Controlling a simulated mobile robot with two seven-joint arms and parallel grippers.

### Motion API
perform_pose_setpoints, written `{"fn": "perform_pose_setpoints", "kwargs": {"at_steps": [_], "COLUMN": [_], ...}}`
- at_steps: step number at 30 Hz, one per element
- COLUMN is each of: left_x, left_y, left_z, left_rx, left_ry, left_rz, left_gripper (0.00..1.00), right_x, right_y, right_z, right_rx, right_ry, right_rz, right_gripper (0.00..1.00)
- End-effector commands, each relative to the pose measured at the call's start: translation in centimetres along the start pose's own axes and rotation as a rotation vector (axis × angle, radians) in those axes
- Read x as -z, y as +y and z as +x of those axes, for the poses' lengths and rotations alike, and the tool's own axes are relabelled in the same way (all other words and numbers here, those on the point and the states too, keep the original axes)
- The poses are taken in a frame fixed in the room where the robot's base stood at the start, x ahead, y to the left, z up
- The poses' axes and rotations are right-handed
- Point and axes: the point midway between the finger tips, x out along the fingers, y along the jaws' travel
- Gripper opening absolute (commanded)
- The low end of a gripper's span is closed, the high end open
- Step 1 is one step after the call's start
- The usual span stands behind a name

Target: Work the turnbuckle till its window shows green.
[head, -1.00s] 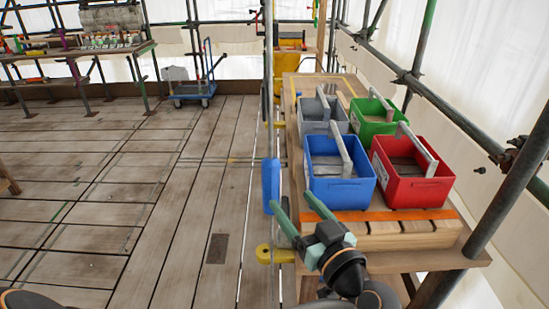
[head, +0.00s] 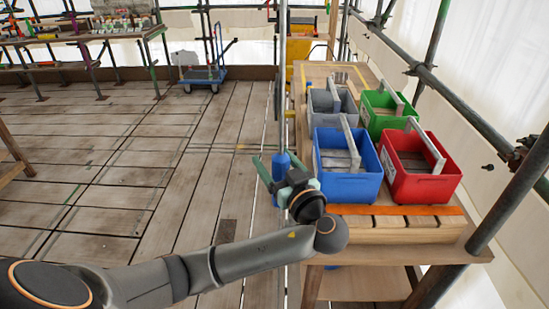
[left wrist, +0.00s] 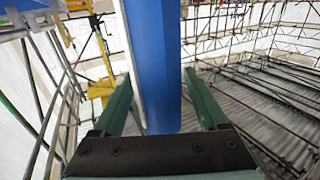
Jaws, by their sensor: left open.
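The turnbuckle appears to be the blue upright body (head: 280,165) on a thin vertical line at the left side of the bench. It also shows large in the left wrist view (left wrist: 155,65), as a long smooth blue piece. My left gripper (head: 277,160) is at it, with the green fingers open on either side. In the left wrist view the fingers (left wrist: 157,80) stand apart, with the blue body between them and a gap visible at the left finger. I cannot make out a window or any green in it. My right gripper is not in view.
A wooden bench (head: 400,235) stands to the right with blue (head: 345,185), red (head: 425,185), green (head: 388,120) and grey (head: 322,121) totes. Scaffold tubes (head: 440,90) run along the right. A blue trolley (head: 205,75) stands far back. The plank floor at left is mostly clear.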

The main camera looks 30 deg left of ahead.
Motion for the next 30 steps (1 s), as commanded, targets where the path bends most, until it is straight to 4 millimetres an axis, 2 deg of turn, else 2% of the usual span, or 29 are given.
{"fn": "perform_pose_setpoints", "kwargs": {"at_steps": [7,27,30], "left_x": [-0.04,-0.06,-0.07], "left_y": [0.0,-0.01,-0.01], "left_z": [0.06,0.01,0.01], "left_rx": [0.0,0.0,0.0], "left_ry": [0.0,-0.001,-0.001], "left_rz": [0.0,0.001,0.001], "left_gripper": [0.75,0.0,0.0], "right_x": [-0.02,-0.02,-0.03], "right_y": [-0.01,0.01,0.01], "right_z": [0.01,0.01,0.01], "right_rx": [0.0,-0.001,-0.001], "right_ry": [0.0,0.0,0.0], "right_rz": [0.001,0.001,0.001], "right_gripper": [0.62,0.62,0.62]}}
